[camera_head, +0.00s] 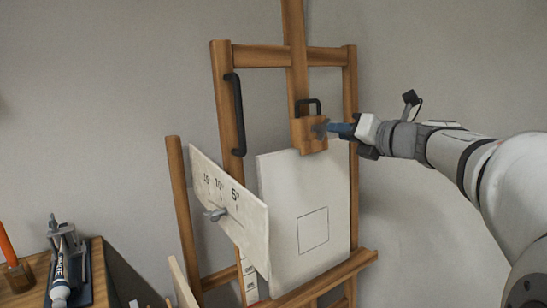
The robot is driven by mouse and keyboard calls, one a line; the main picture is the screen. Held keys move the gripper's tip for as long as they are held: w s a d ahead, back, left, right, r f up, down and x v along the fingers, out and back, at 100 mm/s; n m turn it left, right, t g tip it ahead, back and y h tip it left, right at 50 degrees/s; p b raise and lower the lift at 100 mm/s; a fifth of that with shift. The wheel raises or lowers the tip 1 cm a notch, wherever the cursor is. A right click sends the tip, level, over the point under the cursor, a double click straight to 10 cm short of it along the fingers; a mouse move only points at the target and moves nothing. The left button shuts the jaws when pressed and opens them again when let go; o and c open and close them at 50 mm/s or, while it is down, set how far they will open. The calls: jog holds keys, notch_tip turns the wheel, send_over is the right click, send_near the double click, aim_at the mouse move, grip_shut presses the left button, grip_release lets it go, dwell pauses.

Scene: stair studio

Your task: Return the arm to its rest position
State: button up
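My arm comes in from the right edge. My gripper (338,130) is at the right side of a wooden block (308,137) on the easel's centre post. Its blue-tipped fingers point left at a small grey knob-like part on the block. At this size I cannot tell whether the fingers touch or grip that part, or how far apart they are. The block has a black handle (309,103) on top and sits at the top edge of a white canvas (318,200) with a thin square outline drawn on it.
The wooden easel (220,110) has a black bar handle (236,115) on its left upright. A tilted white dial board (237,207) with a grey lever overlaps the canvas.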

jog(key=shift+v, duration=1)
jog(key=s+d+f+m+h+p, duration=0.2)
jog(key=d+f+m+h, duration=0.3)
jog(key=m, duration=0.7)
jog(key=s+d+f+m+h+p, duration=0.25)
jog(key=m+h, duration=0.45)
jog(key=m, duration=0.5)
jog(key=s+a+f+m+g+y+p, duration=0.1)
jog(key=s+a+f+m+g, duration=0.3)
jog(key=s+f, duration=0.4)
jog(key=s+a+f+m+g+y+p, duration=0.1)
jog(key=s+a+f+m+g, duration=0.4)
jog(key=s, duration=0.8)
notch_tip(320, 180, down, 3)
jog(key=m+g, duration=0.2)
jog(key=m, duration=0.1)
jog(key=shift+s+y+p, duration=0.25)
jog(key=shift+y+p, duration=0.05)
jog(key=shift+y, duration=0.1)
